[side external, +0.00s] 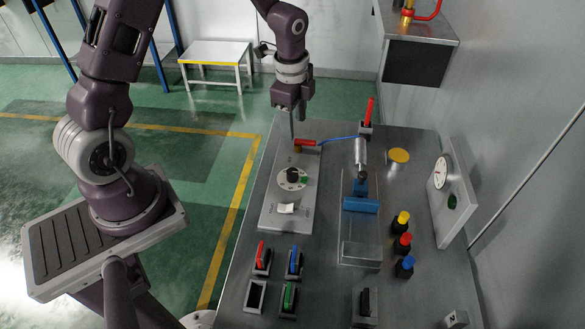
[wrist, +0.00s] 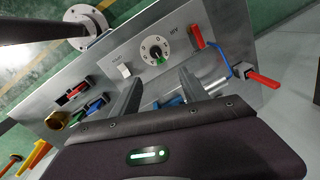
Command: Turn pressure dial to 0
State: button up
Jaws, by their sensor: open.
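A white round dial (side external: 292,178) with a black knob and a green mark sits on the grey sloped panel (side external: 270,208). In the wrist view the dial (wrist: 155,50) shows digits around its rim, with the knob's green part toward its lower side; the exact setting is too small to read. My gripper (side external: 294,130) hangs above the panel's far end, beyond the dial and close to a red-handled lever (side external: 305,142). In the wrist view my gripper (wrist: 160,78) is open and empty, its two fingers apart below the dial. It does not touch the dial.
A white switch (side external: 286,208) sits below the dial. Coloured switches (side external: 290,297), a blue-handled clamp (side external: 361,204) and coloured buttons (side external: 403,243) stand on the table. An upright panel (side external: 458,217) at right carries a gauge (side external: 441,172). A blue cable (side external: 338,138) runs near the lever.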

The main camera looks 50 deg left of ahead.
aim_at(292, 172)
jog(key=f+m, duration=0.1)
jog(key=f, duration=0.2)
jog(key=a+f+m, duration=0.1)
jog(key=f, duration=0.3)
jog(key=f+m+g, duration=0.1)
jog(key=f, duration=0.2)
jog(key=shift+w+a+f+h, duration=0.25)
jog(key=shift+w+f+h, duration=0.05)
jog(key=shift+f, duration=0.1)
notch_tip(292, 172, down, 7)
jog(key=shift+f, duration=0.1)
grip_shut()
